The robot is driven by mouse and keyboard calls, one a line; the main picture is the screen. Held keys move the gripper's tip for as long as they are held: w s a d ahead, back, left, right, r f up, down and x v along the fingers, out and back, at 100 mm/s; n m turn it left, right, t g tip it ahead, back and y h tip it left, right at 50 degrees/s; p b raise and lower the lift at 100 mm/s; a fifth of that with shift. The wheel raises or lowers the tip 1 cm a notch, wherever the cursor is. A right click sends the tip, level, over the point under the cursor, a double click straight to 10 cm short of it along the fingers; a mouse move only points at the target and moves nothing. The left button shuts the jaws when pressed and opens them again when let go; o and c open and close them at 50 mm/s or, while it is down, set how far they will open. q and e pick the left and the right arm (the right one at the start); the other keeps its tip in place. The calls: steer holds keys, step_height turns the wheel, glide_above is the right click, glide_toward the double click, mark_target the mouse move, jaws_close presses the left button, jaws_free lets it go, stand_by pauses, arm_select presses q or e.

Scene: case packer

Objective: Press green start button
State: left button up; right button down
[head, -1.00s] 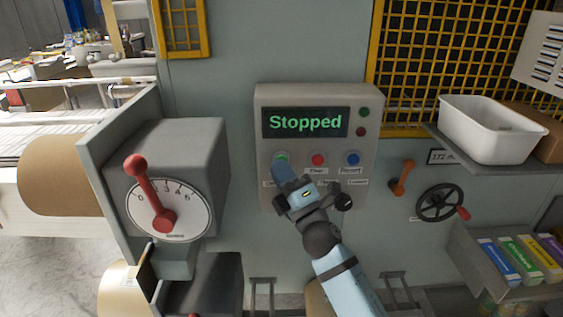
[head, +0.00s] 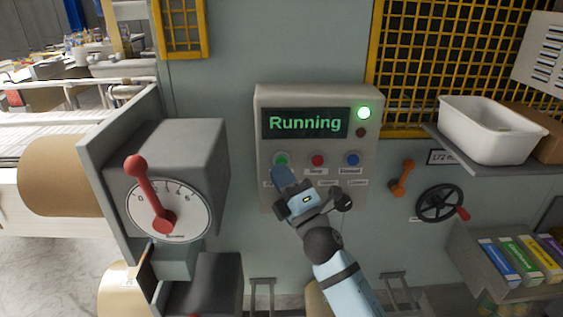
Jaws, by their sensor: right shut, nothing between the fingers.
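The green start button (head: 281,158) is at the left of a row of three buttons on a grey control panel (head: 317,94). I cannot tell whether the tip touches the button. My left gripper is not in view.
A red button (head: 318,160) and a blue button (head: 352,159) sit to the right. A grey box with a red lever (head: 150,195) stands at left. A white bin (head: 485,130), an orange lever (head: 403,178) and a black handwheel (head: 439,203) are at right.

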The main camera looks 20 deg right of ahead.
steer(key=shift+s, duration=0.15)
steer(key=shift+s+a, duration=0.25)
steer(key=shift+s, duration=0.5)
steer(key=shift+s+a, duration=0.2)
steer(key=shift+s, duration=0.6)
steer(key=shift+s+a, duration=0.25)
steer(key=shift+s, duration=0.5)
steer(key=s+d+f+m+g+h+p, duration=0.1)
steer(key=s+f+m+g+h, duration=0.25)
steer(key=f, duration=0.55)
steer(key=s+d+f+m+g+p, duration=0.1)
steer(key=s+d+f+m+g, duration=0.1)
steer(key=s+f+m, duration=0.45)
steer(key=s+d+f+m+g+h, duration=0.1)
steer(key=s+f+m+g, duration=0.3)
steer(key=f, duration=0.8)
steer(key=s+f+m+g, duration=0.2)
steer(key=s+f+m, duration=0.4)
steer(key=s+f, duration=0.2)
steer(key=shift+s+f+g+p, duration=0.35)
steer(key=shift+f+p, duration=0.1)
steer(key=shift+f, duration=0.15)
